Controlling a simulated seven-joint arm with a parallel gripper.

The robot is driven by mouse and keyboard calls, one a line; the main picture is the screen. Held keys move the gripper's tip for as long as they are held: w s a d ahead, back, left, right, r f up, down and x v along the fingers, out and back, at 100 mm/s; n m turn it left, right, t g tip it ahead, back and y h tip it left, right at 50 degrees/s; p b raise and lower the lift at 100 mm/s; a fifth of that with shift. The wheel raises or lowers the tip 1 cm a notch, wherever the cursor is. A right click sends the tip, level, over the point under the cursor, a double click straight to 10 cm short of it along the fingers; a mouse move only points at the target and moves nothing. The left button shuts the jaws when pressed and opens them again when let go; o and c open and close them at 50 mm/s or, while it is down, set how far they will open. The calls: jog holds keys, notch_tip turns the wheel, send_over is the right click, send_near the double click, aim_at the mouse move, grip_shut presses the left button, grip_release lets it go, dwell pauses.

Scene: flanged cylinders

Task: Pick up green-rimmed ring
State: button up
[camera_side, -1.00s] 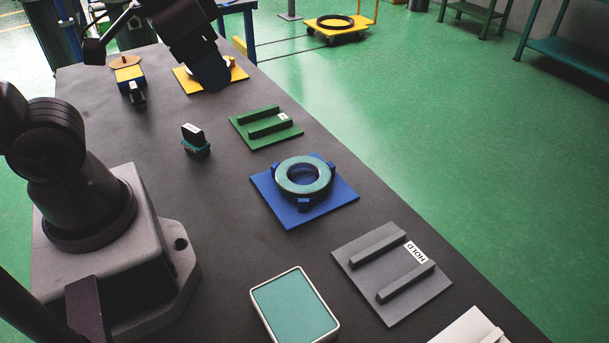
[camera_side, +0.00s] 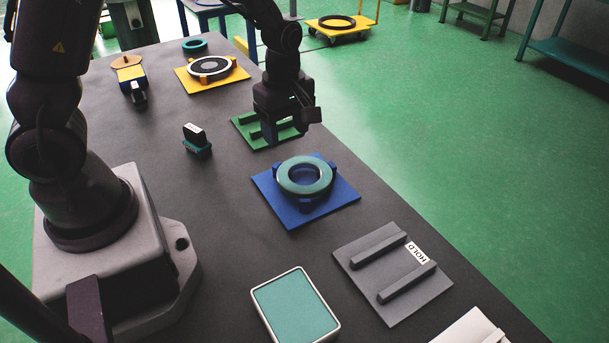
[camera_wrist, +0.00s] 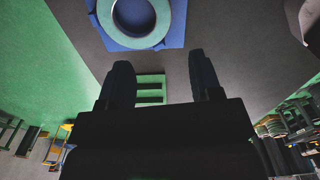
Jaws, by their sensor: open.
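A thick ring with a pale green rim (camera_side: 283,177) lies flat in the blue holder (camera_side: 335,198) at mid-table. Its open centre faces up. In the wrist view, part of the ring (camera_wrist: 163,22) shows at the top edge, cut off by the frame. My gripper (camera_side: 283,137) points down, open and empty, over the green plate just behind the blue holder. In the wrist view, its two fingers (camera_wrist: 162,75) are spread apart with nothing between them. The gripper is apart from the ring.
The green plate (camera_side: 245,131) has raised bars. A yellow holder (camera_side: 187,84) with a dark-centred disc and a teal ring (camera_side: 195,46) stand at the far end. A grey HOLD plate (camera_side: 392,300) and a teal-topped tray (camera_side: 296,306) are nearer. A small block (camera_side: 195,139) stands left.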

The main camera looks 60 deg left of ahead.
aim_at(288, 182)
notch_tip(288, 182, down, 13)
jog(key=shift+r, duration=0.2)
grip_shut()
dwell(0.5)
